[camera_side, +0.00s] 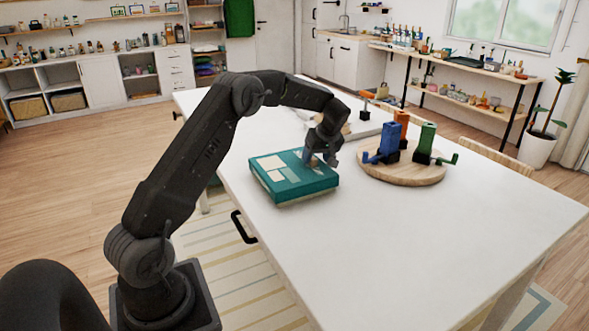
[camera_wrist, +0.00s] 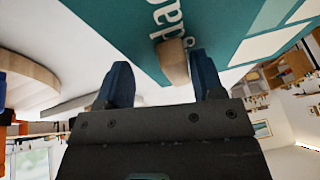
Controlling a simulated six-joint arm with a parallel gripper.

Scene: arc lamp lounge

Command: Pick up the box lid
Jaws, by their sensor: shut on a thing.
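The box lid (camera_side: 292,176) is teal with pale printed patches and lettering. It lies over the box (camera_side: 308,199), whose light lower edge shows beneath it; I cannot tell whether there is a gap. My gripper (camera_side: 319,161) is at the lid's far right part, shut on its small wooden knob. In the wrist view the knob (camera_wrist: 173,62) is between my two blue-grey fingers, and the lid (camera_wrist: 205,28) fills the upper right. The inside of the box is hidden.
A round wooden board (camera_side: 400,174) right of the box carries blue, orange and green clamp-like things. A grey flat piece (camera_side: 366,129) lies behind. The white table (camera_side: 430,240) is clear in front and to the right.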

